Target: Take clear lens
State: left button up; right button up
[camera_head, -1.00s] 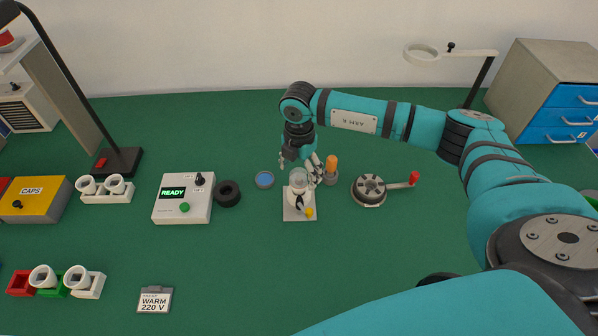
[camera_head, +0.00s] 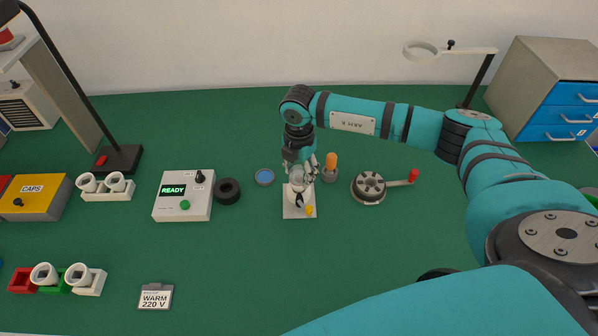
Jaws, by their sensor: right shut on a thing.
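The clear lens (camera_head: 297,178) is a small transparent dome at the top of a white fixture with a pale base plate (camera_head: 300,212). My right gripper (camera_head: 300,171) points down from above and is shut on the clear lens. The lens is still at the fixture; its upper part is partly hidden by the fingers. I cannot tell whether it touches the fixture. My left gripper is not in view.
An orange-topped piece in a grey holder (camera_head: 330,175) stands close to the right of the gripper. A round device with a red-knobbed crank (camera_head: 369,188) is further right. A blue disc (camera_head: 264,177), black ring (camera_head: 228,191) and READY box (camera_head: 184,207) are left.

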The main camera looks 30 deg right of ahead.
aim_at(299, 170)
jog(key=shift+w+r, duration=0.1)
jog(key=shift+r, duration=0.35)
notch_tip(299, 170, up, 2)
jog(key=shift+r+b, duration=0.15)
jog(key=shift+b, duration=0.75)
jog(key=s+a+r+b, duration=0.2)
jog(key=s+b, duration=0.2)
jog(key=s, duration=1.1)
jog(key=r+p, duration=0.1)
jog(key=r, duration=0.1)
jog(key=s+r+p, duration=0.1)
jog(key=r, duration=0.1)
jog(key=shift+a+r+p, duration=0.1)
jog(key=shift+r+p, duration=0.05)
jog(key=shift+p, duration=0.25)
